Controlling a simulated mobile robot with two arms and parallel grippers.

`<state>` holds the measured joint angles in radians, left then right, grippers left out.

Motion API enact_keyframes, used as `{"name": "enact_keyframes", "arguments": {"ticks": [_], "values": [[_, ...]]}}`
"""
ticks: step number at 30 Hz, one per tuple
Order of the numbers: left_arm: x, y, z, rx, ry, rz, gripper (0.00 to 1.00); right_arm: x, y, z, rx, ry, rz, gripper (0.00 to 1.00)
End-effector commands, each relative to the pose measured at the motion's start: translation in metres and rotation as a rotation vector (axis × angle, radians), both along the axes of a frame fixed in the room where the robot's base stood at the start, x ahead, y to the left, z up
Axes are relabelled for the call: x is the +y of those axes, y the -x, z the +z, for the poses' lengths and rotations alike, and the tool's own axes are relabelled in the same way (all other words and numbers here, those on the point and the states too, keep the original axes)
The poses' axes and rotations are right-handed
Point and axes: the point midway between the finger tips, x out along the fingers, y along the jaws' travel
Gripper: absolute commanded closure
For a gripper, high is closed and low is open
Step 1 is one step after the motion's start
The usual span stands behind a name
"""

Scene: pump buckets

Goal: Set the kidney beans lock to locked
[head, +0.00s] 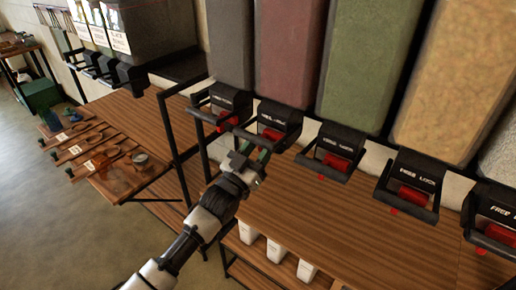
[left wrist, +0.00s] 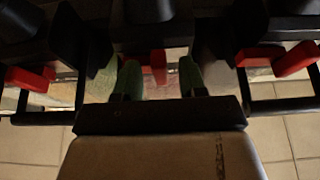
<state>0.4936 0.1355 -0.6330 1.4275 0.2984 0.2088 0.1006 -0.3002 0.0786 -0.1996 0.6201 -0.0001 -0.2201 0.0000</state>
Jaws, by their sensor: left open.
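A tall maroon dispenser (head: 288,50), the colour of kidney beans, stands in a row of dispensers; I see no readable name on it. Below it is a black lock housing (head: 279,117) with white lettering and a red lever (head: 272,135). My left gripper (head: 252,152) is in front of and slightly below this housing, with green fingertips spread open. In the left wrist view, a red lever (left wrist: 158,62) shows beyond and between the open fingers (left wrist: 160,78). I cannot tell whether they touch it. My right gripper is not in view.
Neighbouring housings carry red levers on both sides, one at the left (left wrist: 28,78) and one at the right (left wrist: 262,57) in the left wrist view. Black bar frames stick out below them. A wooden counter (head: 330,225) lies below, with white containers (head: 276,250) underneath.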

Motion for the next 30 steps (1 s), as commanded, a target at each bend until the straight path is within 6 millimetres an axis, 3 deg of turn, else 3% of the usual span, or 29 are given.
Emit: {"name": "enact_keyframes", "arguments": {"ticks": [1,9,16,23,30], "values": [[0.000,0.000,0.000,0.000,0.000,0.000,0.60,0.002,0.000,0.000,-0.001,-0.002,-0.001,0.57],[0.000,0.000,0.000,0.000,0.000,0.000,1.00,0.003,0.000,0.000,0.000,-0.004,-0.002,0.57],[0.000,0.001,0.000,0.000,0.000,0.000,1.00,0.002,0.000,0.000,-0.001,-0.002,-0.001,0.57],[-0.021,0.015,0.000,0.002,0.003,-0.002,1.00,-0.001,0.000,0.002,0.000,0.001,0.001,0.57],[-0.022,0.016,0.000,0.000,-0.001,-0.002,1.00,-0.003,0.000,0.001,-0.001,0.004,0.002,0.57]]}}
